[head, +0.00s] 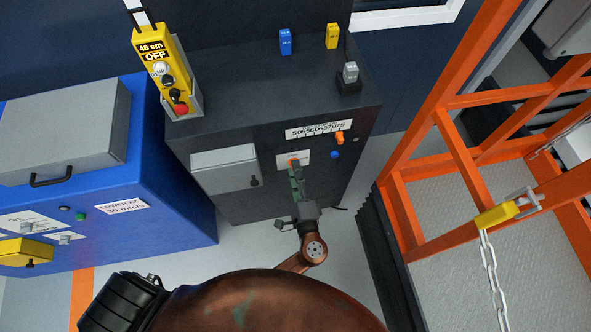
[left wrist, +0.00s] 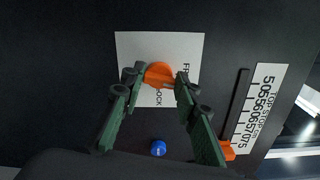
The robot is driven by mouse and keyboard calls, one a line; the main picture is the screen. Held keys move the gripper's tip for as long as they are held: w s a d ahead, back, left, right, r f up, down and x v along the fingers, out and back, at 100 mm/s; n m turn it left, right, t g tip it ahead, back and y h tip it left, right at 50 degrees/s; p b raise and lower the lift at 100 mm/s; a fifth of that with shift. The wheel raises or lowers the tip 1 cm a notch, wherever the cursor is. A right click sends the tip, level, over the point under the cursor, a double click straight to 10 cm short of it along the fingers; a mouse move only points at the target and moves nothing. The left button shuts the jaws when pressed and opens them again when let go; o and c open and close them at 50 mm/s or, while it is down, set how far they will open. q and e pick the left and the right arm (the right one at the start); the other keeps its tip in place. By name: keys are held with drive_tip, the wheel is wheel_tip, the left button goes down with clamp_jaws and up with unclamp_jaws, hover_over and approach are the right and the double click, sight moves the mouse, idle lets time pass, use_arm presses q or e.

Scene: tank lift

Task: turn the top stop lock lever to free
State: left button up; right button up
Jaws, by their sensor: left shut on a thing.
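The orange top stop lock lever (left wrist: 160,73) sits on a white plate (left wrist: 128,48) on the front of the dark cabinet. The plate carries the word LOCK and a partly hidden word starting with F. The lever (head: 293,161) shows only as a small orange spot in the head view. My left gripper (left wrist: 158,84) has its green fingers on both sides of the lever and is shut on it. In the head view, the left gripper (head: 295,172) reaches up to the plate from below. The exact lever angle is hard to tell. My right gripper is not in view.
A top stop scale (left wrist: 268,105) with an orange slider (left wrist: 228,150) is right of the plate. A blue knob (left wrist: 158,148) is below. A grey box (head: 225,168), yellow pendant (head: 163,75) and blue cabinet (head: 150,180) are left. An orange frame (head: 448,70) stands right.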

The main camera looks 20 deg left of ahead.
use_arm(q)
drive_tip(key=shift+f+n+b, duration=0.15)
drive_tip(key=shift+n+b, duration=0.45)
drive_tip(key=shift+n, duration=0.9)
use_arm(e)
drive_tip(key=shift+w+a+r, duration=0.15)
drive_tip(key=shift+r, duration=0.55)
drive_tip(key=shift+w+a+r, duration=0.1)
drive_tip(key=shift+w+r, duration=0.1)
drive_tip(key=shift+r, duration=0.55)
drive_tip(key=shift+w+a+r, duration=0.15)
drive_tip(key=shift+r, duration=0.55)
use_arm(q)
drive_tip(key=o, duration=1.1)
drive_tip(key=shift+o, duration=0.2)
drive_tip(key=shift+s, duration=0.1)
drive_tip(key=v, duration=1.2)
